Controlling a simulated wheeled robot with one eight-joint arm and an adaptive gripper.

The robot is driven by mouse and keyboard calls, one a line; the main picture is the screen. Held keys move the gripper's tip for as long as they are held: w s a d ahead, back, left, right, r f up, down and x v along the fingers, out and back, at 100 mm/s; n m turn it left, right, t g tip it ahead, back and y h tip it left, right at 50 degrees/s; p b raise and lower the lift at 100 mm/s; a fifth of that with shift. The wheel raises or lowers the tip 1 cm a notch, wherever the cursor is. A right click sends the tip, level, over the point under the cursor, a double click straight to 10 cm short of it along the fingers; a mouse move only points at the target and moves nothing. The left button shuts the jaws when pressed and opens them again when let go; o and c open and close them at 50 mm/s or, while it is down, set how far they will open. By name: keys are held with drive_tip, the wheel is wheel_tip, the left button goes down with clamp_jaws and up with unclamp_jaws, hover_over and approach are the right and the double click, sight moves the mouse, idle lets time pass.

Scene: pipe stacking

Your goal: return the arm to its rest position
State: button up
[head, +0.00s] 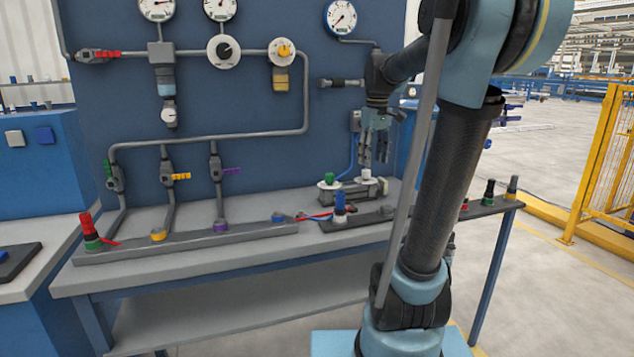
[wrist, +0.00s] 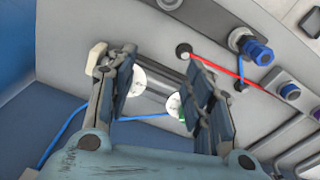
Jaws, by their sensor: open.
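My gripper (head: 376,148) hangs over the right part of the workbench, in front of the blue panel. Its fingers point down and stand apart, with nothing between them. In the wrist view my gripper (wrist: 165,95) shows two separated fingers with dark pads. Below it is a grey fixture (head: 350,193) with two white discs; the left disc carries a green piece (head: 329,179) and the right a white piece (head: 367,175). My gripper is apart from both. My arm rises at the right of the head view and reaches back left to the panel.
The blue panel (head: 260,110) with pipes and gauges stands close behind my gripper. A blue-topped fitting (head: 340,203) and a red-topped stack (head: 88,228) stand on the bench. A yellow fence (head: 605,150) is at the right. Open floor (head: 540,260) lies right of the bench.

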drive_tip(key=s+f+m, duration=0.1)
drive_tip(key=s+f, duration=0.2)
drive_tip(key=s, duration=0.1)
drive_tip(key=s+f+m, duration=0.1)
drive_tip(key=s+f, duration=0.3)
drive_tip(key=s, duration=0.1)
drive_tip(key=s+f+m, duration=0.1)
drive_tip(key=s+f, duration=0.2)
drive_tip(key=s, duration=0.2)
drive_tip(key=shift+s+f+t, duration=0.15)
drive_tip(key=shift+t, duration=0.25)
drive_tip(key=s+f+m, duration=0.3)
drive_tip(key=s+f, duration=0.7)
drive_tip(key=f, duration=0.2)
drive_tip(key=shift+f+t, duration=0.25)
drive_tip(key=shift+t, duration=0.15)
drive_tip(key=shift+d, duration=0.1)
drive_tip(key=shift+w+f, duration=0.2)
drive_tip(key=shift+w, duration=0.2)
